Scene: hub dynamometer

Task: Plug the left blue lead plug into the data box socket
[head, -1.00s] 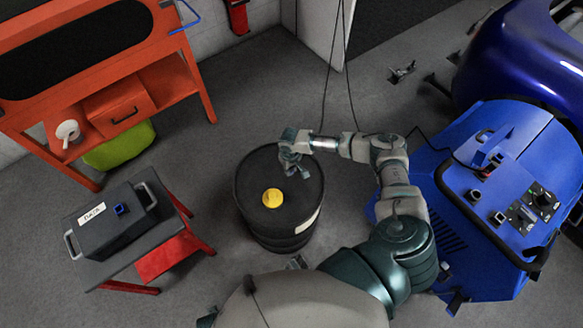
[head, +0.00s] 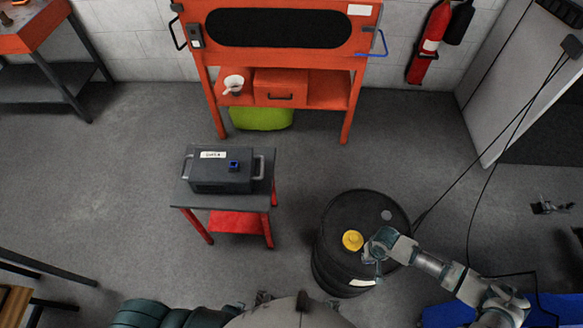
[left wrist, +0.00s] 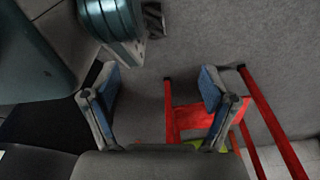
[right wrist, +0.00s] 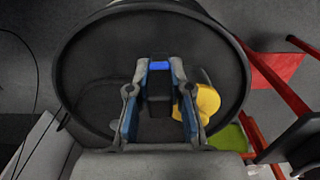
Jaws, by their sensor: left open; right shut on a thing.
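The data box (head: 212,181) is a dark case with a white label and metal side handles on a small cart. Its blue-rimmed socket (head: 233,166) is on top, right of the label. My right gripper (head: 374,268) is over the black barrel, to the right of the box and well apart from it. In the right wrist view its fingers (right wrist: 158,92) are shut on a dark plug with a blue end (right wrist: 160,66), which looks like the blue lead plug; its lower part is partly hidden. My left gripper (left wrist: 163,100) is open and empty in the left wrist view.
An orange bench (head: 283,75) is behind the cart. Dark cables (head: 490,155) hang at the right. The floor left of the cart is clear.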

